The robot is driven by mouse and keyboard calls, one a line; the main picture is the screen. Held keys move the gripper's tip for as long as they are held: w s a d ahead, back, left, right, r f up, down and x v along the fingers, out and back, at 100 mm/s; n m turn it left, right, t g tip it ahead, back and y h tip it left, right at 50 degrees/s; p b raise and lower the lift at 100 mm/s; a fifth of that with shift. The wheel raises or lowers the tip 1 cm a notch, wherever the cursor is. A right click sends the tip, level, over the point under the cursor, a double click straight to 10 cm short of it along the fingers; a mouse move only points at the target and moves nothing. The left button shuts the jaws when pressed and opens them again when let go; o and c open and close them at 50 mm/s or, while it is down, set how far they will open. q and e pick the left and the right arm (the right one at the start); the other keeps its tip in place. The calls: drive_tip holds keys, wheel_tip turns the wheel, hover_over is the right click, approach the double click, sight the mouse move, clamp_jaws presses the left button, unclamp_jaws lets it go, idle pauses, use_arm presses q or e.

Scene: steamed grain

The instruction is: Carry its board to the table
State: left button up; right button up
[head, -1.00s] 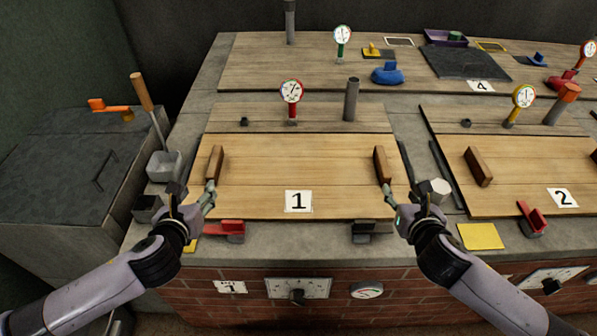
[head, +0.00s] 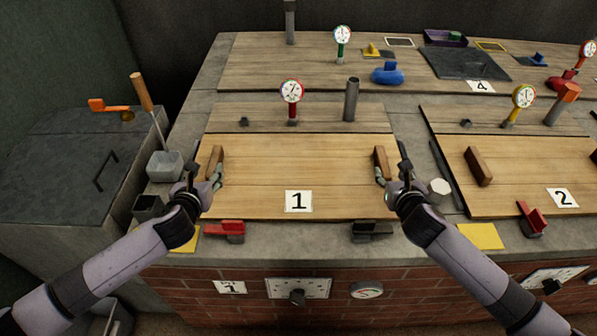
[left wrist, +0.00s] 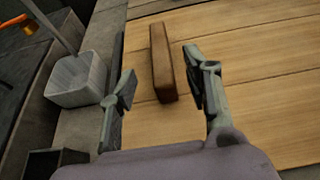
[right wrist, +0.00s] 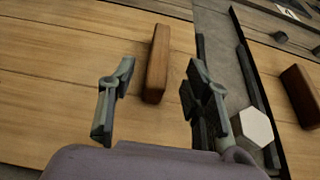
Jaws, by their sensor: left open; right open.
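The wooden board labelled 1 (head: 260,180) lies flat on the counter, with a brown block handle near each end. The left handle (head: 216,160) also shows in the left wrist view (left wrist: 161,62). The right handle (head: 381,162) also shows in the right wrist view (right wrist: 157,62). My left gripper (head: 205,172) is open, its fingers on either side of the left handle's near end and apart from it. My right gripper (head: 391,172) is open, its fingers likewise on either side of the right handle's near end.
A red clamp (head: 227,229) and a dark clamp (head: 371,230) sit at the board's front edge. A grey cup (head: 165,166) stands left. Board 2 (head: 520,195) lies to the right. A gauge (head: 292,92) and grey pipe (head: 351,100) stand behind.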

sight(213, 160)
use_arm(q)
drive_tip(key=x, duration=0.8)
drive_tip(key=shift+w+f, duration=0.1)
drive_tip(key=shift+w, duration=0.05)
use_arm(e)
drive_tip(key=x, duration=0.8)
drive_tip(key=shift+w+f, duration=0.1)
drive_tip(key=shift+w, duration=0.1)
use_arm(q)
drive_tip(key=shift+c, duration=0.6)
use_arm(e)
drive_tip(key=shift+c, duration=0.6)
use_arm(q)
clamp_jaws()
use_arm(e)
clamp_jaws()
use_arm(q)
drive_tip(key=shift+w+r, duration=0.15)
drive_tip(key=shift+r, duration=0.1)
use_arm(e)
drive_tip(key=shift+w+r, duration=0.1)
drive_tip(key=shift+r, duration=0.2)
